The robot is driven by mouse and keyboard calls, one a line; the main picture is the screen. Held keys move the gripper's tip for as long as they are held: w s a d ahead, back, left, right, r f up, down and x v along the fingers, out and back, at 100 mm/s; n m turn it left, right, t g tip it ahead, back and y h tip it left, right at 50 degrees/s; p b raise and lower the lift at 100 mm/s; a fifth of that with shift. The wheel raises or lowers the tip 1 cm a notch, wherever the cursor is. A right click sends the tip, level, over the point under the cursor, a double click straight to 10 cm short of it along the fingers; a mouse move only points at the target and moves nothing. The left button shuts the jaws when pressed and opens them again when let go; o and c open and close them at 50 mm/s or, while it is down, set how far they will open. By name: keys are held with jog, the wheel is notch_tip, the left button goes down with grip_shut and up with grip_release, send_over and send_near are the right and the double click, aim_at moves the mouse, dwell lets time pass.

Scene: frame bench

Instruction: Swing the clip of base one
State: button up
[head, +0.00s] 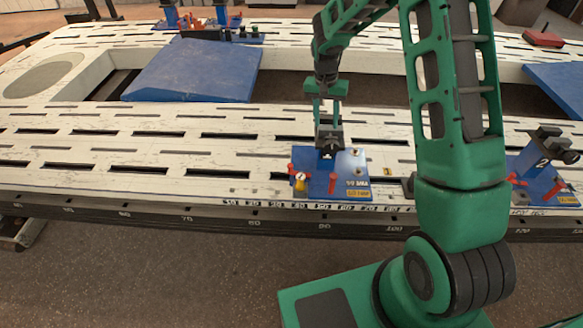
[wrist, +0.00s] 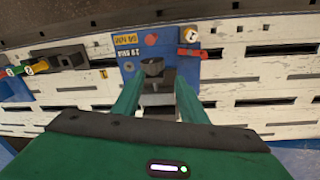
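A blue base plate (head: 348,163) with red pegs sits at the front of the white slotted bench, under my gripper. I take it for base one, but see no clear number on its post. Its dark clip (head: 328,133) stands above the plate. In the wrist view the plate (wrist: 180,72) lies ahead, and the clip (wrist: 152,67) shows between and just beyond my fingertips. My gripper (head: 328,110) is above the clip, and in the wrist view my gripper (wrist: 157,84) has its two green fingers apart. I cannot tell whether a finger touches the clip.
A second blue base (head: 540,178), its post marked 2, stands at the right with a dark clip on top. A small gauge (wrist: 190,37) and a red handle (wrist: 193,53) are on the near plate. A blue panel (head: 195,70) lies behind. The bench left of the plate is clear.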

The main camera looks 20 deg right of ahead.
jog(key=y, duration=0.1)
send_over(290, 166)
notch_tip(290, 166, down, 18)
jog(key=shift+m, duration=0.4)
notch_tip(290, 166, down, 11)
jog(key=shift+w+r, duration=0.1)
jog(key=shift+r, duration=0.05)
